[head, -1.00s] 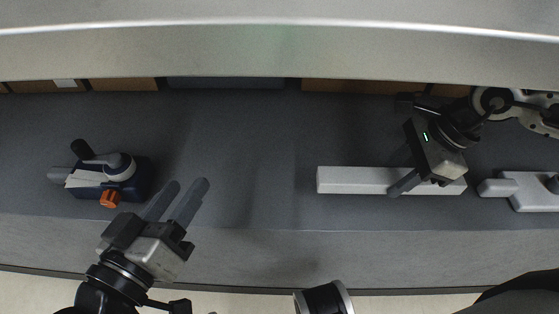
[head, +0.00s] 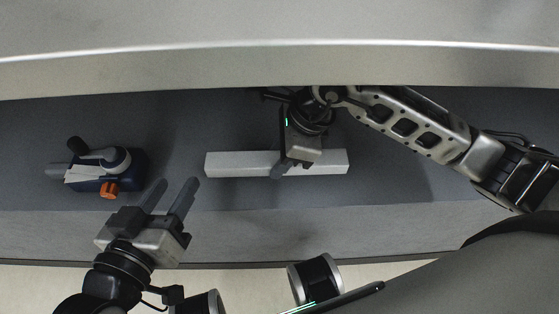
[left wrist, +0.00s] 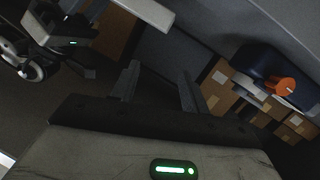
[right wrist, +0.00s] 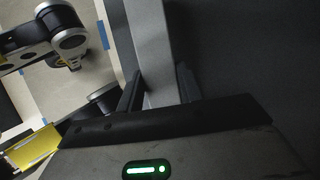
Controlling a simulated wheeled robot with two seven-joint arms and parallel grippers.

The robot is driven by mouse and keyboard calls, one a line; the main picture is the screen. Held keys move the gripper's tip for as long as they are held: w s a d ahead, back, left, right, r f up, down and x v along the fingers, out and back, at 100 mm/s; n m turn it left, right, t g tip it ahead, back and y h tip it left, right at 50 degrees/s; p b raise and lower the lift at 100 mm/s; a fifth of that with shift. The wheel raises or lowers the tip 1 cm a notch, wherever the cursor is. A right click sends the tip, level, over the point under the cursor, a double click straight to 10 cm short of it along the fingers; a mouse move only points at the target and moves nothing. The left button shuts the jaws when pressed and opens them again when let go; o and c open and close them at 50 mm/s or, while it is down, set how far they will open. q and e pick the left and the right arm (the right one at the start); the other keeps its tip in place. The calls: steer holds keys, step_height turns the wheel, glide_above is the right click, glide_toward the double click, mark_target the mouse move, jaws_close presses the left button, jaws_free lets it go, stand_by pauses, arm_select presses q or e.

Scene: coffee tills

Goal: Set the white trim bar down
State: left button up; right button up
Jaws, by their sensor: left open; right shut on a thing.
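The white trim bar (head: 235,164) is a long pale bar lying crosswise in the middle of the head view. My right gripper (head: 286,170) is shut on it right of its middle, with bar sticking out on both sides. In the right wrist view the bar (right wrist: 152,45) runs between the fingers. I cannot tell whether the bar touches the grey surface. My left gripper (head: 170,196) is open and empty, left of the bar. The bar's end (left wrist: 150,12) also shows at the top of the left wrist view.
A dark blue device with an orange knob (head: 109,190) and a pale top stands at the left of the grey shelf (head: 420,165). A broad pale ledge (head: 200,65) runs across the top. The shelf right of the bar is clear beneath my right arm.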

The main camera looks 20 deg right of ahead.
step_height(320, 180, down, 4)
steer(key=b, duration=0.2)
steer(key=shift+r+b, duration=0.2)
steer(key=shift+b, duration=0.1)
arm_select(q)
steer(key=shift+d+r+n+t+h, duration=0.3)
steer(key=shift+d+n+h, duration=0.1)
steer(key=shift+h, duration=0.1)
arm_select(e)
steer(key=shift+r, duration=0.1)
steer(key=shift+f, duration=0.25)
steer(key=o, duration=1.2)
arm_select(q)
steer(key=shift+r, duration=0.1)
arm_select(e)
steer(key=shift+r, duration=0.1)
